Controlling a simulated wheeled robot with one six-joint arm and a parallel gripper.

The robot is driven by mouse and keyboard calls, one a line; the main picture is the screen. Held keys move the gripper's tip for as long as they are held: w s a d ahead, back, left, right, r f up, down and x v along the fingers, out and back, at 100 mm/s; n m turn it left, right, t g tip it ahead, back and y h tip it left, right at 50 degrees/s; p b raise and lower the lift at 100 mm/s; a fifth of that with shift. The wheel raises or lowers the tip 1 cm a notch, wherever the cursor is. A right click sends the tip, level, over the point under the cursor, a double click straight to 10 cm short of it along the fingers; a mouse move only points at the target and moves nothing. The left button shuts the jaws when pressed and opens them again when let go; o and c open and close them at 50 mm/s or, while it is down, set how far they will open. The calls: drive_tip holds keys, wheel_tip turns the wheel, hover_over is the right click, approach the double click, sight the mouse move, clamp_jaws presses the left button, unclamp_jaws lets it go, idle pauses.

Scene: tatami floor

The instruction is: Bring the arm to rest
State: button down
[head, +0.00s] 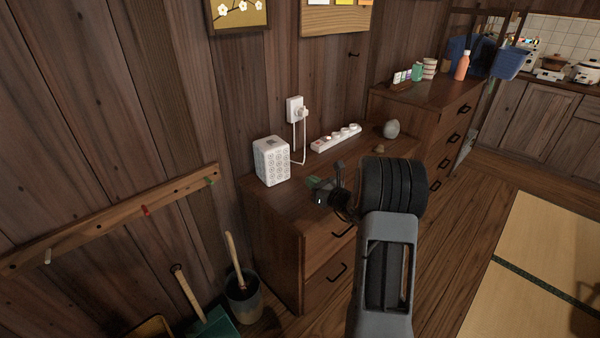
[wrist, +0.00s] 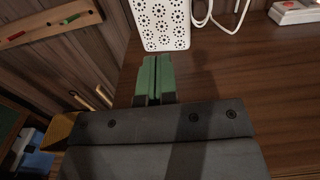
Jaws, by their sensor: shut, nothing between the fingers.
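My arm reaches up from the bottom of the head view toward the low wooden dresser (head: 262,213). My gripper (head: 314,182) is over the dresser's top, in front of the white patterned box (head: 271,161). In the wrist view its green fingers (wrist: 155,78) are together with nothing between them, and they point at the lower part of the white box (wrist: 160,24). I cannot tell the exact gap between the fingertips and the box.
A power strip (head: 336,138) and a grey stone (head: 391,129) are at the dresser's back. A wall outlet (head: 296,110) holds a plug and white cord. A peg rail (head: 120,217), a bucket (head: 244,300) and a green dustpan (head: 215,326) are at left. Tatami (head: 530,270) at right is clear.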

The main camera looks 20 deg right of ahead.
drive_tip(key=shift+s+d, duration=0.1)
drive_tip(key=shift+s, duration=0.1)
